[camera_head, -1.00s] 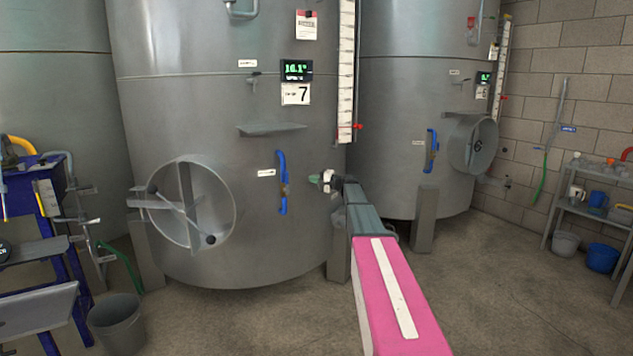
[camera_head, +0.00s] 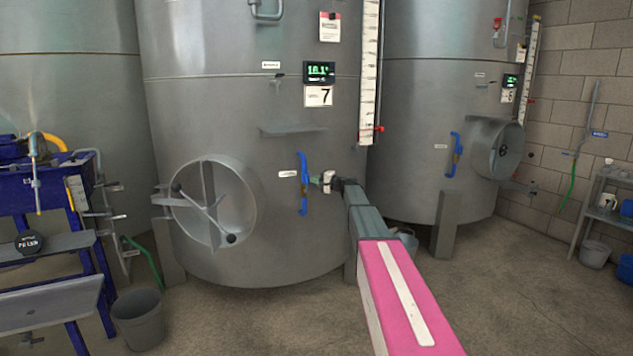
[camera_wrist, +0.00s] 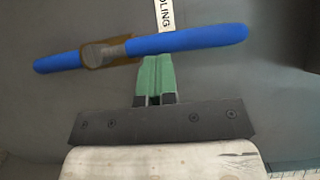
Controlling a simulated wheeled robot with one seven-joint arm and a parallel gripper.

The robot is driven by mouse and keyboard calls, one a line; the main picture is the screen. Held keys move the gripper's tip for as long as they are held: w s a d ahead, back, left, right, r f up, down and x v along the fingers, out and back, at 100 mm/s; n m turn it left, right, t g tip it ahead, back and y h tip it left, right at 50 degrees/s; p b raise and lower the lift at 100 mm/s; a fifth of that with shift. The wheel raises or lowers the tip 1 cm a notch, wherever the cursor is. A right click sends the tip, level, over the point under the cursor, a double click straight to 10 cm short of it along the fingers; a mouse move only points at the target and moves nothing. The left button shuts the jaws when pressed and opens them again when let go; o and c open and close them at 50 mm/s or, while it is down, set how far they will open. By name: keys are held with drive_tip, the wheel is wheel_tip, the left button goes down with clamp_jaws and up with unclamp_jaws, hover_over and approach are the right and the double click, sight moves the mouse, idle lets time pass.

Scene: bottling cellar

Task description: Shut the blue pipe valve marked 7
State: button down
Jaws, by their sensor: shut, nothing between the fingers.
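The blue valve handle (camera_head: 303,184) is on the front of the tank plated 7 (camera_head: 319,96). In the head view it stands upright, right of the round hatch. In the wrist view the blue handle (camera_wrist: 190,40) runs across the picture, with a brownish middle fitting (camera_wrist: 100,53). My gripper (camera_head: 315,180) is just right of the handle in the head view. In the wrist view my gripper's green fingers (camera_wrist: 155,64) are shut and empty, with their tips at the handle's lower edge. I cannot tell whether they touch it.
A round hatch (camera_head: 212,203) juts out to the left, and a small shelf (camera_head: 292,130) is above the valve. A second tank with a similar blue handle (camera_head: 454,155) stands to the right. A blue bench (camera_head: 50,190) and a grey bucket (camera_head: 138,317) are at left.

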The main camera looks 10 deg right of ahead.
drive_tip(key=shift+s+a+r+n+h, duration=0.1)
drive_tip(key=shift+a+r+n+h, duration=0.1)
drive_tip(key=shift+a+n+h, duration=0.25)
idle(0.3)
drive_tip(key=a+n+h, duration=0.1)
drive_tip(key=n, duration=0.1)
drive_tip(key=s+a+n+g+h, duration=0.1)
drive_tip(key=a+h, duration=0.1)
drive_tip(key=a+n+h, duration=0.1)
drive_tip(key=a+n, duration=0.1)
drive_tip(key=shift+s+a+f+n+h, duration=0.1)
drive_tip(key=shift+s+f+n+h, duration=0.05)
drive_tip(key=shift+s+n+h, duration=0.25)
drive_tip(key=a+f+n+h, duration=0.1)
drive_tip(key=f+n+h, duration=0.1)
drive_tip(key=s+a+f+n+h, duration=0.1)
drive_tip(key=a+f+n+h, duration=0.1)
drive_tip(key=shift+a+h, duration=0.2)
drive_tip(key=shift+h, duration=0.05)
idle(0.6)
drive_tip(key=shift+r, duration=0.1)
idle(0.3)
